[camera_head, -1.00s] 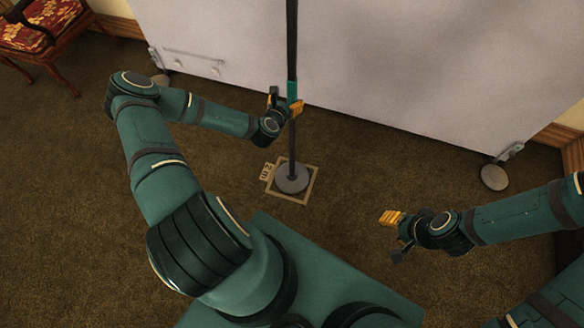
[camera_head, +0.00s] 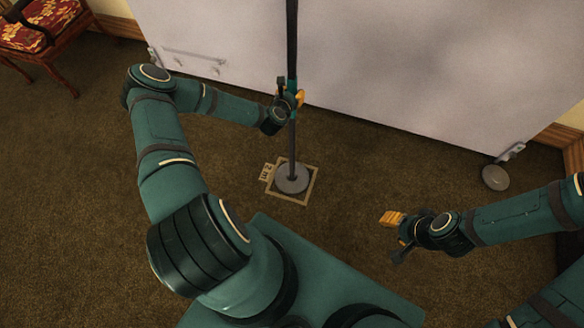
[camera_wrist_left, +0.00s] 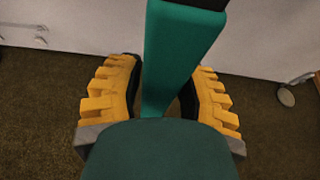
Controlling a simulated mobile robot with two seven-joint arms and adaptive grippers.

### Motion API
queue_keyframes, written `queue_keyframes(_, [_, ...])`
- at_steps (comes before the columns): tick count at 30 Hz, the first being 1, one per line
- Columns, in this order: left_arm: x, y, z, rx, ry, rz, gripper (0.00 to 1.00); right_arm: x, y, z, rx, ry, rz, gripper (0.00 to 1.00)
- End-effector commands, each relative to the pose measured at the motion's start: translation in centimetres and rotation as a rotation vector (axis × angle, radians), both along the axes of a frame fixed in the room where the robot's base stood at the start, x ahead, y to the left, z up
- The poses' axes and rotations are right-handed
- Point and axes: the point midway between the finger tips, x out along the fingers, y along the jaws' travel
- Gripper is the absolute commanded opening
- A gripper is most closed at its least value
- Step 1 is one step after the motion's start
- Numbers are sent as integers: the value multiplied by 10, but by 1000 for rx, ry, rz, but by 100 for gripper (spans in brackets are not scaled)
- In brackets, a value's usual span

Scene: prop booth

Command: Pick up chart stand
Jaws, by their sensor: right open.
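The chart stand is a dark upright pole (camera_head: 292,45) with a green sleeve and a round grey base (camera_head: 291,178). The base rests on the floor inside a pale square outline marked "2 m". My left gripper (camera_head: 291,98) is at the green sleeve, well above the base. The lower pole is hidden there by my gripper body. My right gripper (camera_head: 391,234) is open and empty, right of the stand and apart from it.
A large pale panel (camera_head: 400,70) stands close behind the pole, with a round grey foot (camera_head: 495,177) at the right. A wooden chair with a red patterned seat (camera_head: 42,20) is at the upper left. Carpet around the base is clear.

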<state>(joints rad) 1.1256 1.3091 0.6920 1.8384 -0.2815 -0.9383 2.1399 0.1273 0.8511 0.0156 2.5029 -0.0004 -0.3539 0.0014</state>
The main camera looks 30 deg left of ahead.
Motion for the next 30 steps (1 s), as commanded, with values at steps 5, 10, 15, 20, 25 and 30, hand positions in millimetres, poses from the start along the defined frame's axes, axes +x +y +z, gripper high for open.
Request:
queue_keyframes(5, [0, 0, 0, 0, 0, 0, 0, 0, 0, 0, 0, 0, 0, 47])
queue_keyframes(10, [1, 0, 2, 2, -6, 0, 0, 0, 0, 0, 0, 0, 0, 47])
queue_keyframes(15, [1, 0, 2, 2, -5, 0, 0, 0, 0, 0, 0, 0, 0, 47])
queue_keyframes(20, [1, 0, 11, 2, -4, 0, 0, 0, 0, 3, 0, 1, 0, 47])
queue_keyframes(25, [1, 1, 38, 3, -7, 1, 0, -2, 0, 10, 1, 4, 0, 47])
queue_keyframes(30, [1, 1, 67, 3, -7, 0, 0, -3, 0, 17, 1, 8, 2, 47])
